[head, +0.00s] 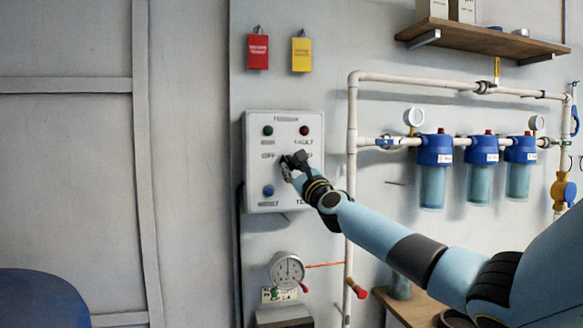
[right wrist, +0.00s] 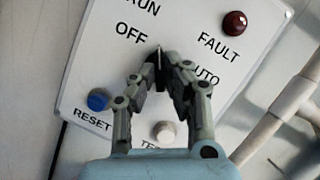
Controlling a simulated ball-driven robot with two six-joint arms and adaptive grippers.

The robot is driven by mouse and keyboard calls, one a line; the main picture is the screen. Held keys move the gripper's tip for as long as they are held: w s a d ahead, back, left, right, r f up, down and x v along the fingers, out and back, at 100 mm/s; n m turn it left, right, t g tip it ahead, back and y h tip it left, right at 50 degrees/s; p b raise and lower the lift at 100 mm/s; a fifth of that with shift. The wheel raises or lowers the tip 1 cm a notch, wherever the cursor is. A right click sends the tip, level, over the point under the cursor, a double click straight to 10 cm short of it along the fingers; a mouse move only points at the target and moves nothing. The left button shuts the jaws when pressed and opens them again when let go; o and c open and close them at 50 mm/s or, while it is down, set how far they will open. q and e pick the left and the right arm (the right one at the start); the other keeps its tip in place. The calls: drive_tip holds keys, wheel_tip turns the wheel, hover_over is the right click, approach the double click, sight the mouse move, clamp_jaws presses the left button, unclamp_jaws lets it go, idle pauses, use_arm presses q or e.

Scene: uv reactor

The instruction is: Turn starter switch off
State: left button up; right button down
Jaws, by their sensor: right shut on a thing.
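The control panel (head: 254,190) is a white box on the wall, left of the middle in the head view. It also fills much of the right wrist view (right wrist: 105,55), where OFF and AUTO labels flank the starter switch (right wrist: 157,54). The switch is a small dark knob, mostly hidden by my fingers. My right gripper (head: 291,163) is at the panel's middle, its fingertips shut on the knob, as the right wrist view shows (right wrist: 162,72). Which label the knob points to I cannot tell for sure. My left gripper is not in view.
The panel also has a green lamp (head: 268,131), a red fault lamp (right wrist: 235,23), a blue reset button (right wrist: 98,100) and a white button (right wrist: 163,132). White pipe (head: 351,130) runs just right of it. A gauge (head: 287,270) sits below.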

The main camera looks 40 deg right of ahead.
idle(0.3)
drive_tip(key=c, duration=1.4)
unclamp_jaws()
drive_tip(key=v, duration=1.2)
